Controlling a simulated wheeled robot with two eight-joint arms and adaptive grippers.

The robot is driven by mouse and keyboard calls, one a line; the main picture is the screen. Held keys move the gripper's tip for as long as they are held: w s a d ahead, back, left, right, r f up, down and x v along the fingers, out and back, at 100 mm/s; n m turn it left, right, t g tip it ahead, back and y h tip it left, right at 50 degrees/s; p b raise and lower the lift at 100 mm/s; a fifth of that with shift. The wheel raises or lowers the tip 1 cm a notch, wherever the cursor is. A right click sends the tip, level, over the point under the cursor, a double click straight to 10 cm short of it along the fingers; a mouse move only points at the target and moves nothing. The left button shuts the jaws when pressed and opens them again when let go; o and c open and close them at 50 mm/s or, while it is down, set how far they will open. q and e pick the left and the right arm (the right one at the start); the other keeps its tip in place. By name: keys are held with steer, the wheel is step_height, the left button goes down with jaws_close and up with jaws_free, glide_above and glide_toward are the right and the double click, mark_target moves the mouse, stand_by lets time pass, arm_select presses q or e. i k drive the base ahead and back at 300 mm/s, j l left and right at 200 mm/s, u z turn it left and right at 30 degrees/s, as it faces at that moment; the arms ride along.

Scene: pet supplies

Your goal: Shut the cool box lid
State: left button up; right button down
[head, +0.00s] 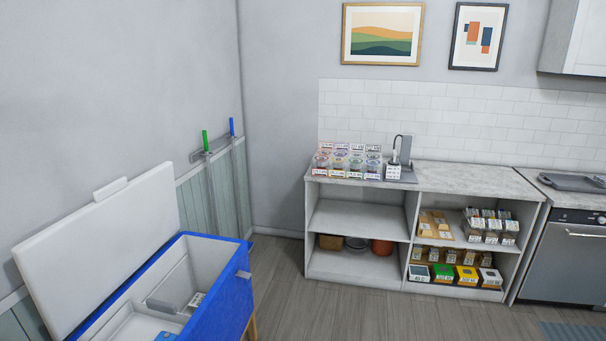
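The cool box (222,309) stands at the lower left in the head view. It has a blue outer body and a pale inside. Its white lid (97,255) is open and tilted up on the left side, leaning towards the wall, with a small pale piece on its upper edge. Inside the box I see a grey divider or handle, a small pale package (197,299) and something blue at the bottom edge. The front of the box is cut off by the frame. Neither of my grippers shows in this view.
A shelf unit (361,214) with jars, boxes and a pot stands against the back wall. A dishwasher (570,258) is at the right. Two poles with green and blue tops hang on the left wall. The wooden floor (360,318) before the shelves is clear.

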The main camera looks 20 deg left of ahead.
mark_target(70, 267)
steer(key=i+u, duration=0.25)
steer(key=i, duration=0.4)
steer(key=i+l+u, duration=0.2)
steer(key=i, duration=0.45)
steer(key=i+j+u, duration=0.1)
steer(key=i+u, duration=0.5)
steer(key=u, duration=0.2)
steer(key=i+u, duration=0.3)
steer(key=u, duration=0.15)
